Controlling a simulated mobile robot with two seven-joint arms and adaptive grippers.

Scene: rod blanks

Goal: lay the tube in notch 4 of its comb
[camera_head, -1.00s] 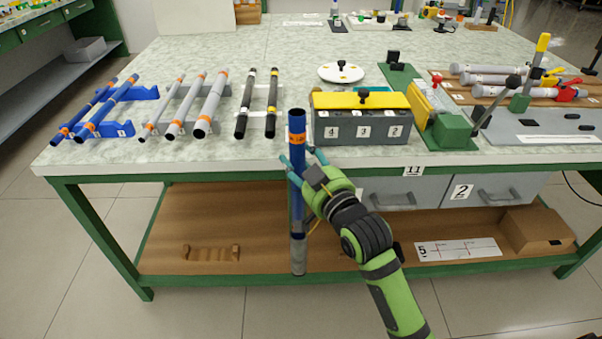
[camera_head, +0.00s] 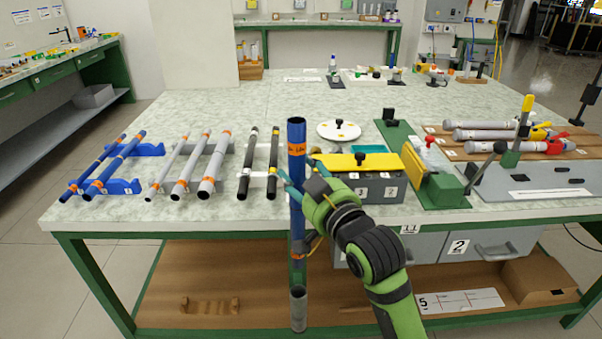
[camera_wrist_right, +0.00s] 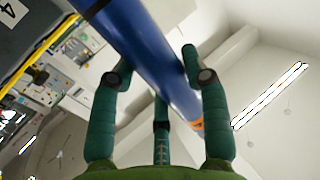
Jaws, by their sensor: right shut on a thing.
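The blue tube (camera_head: 297,215) with orange bands stands upright in front of the table edge. My right gripper (camera_head: 296,180) is shut on it, below its upper orange band. In the right wrist view the tube (camera_wrist_right: 155,55) passes slantwise between the green fingers (camera_wrist_right: 160,85). A blue comb (camera_head: 122,187), with a second blue rest (camera_head: 151,150) behind it, stands at the table's left and carries two thinner-looking blue tubes (camera_head: 112,165). Its notch numbers are too small to read. My left gripper is not in view.
Below the held tube is a grey upright cylinder (camera_head: 298,312) with an open top. Grey tubes (camera_head: 187,170) and black tubes (camera_head: 258,165) lie on rests between it and the blue comb. A yellow-topped numbered box (camera_head: 372,188) stands right of my gripper.

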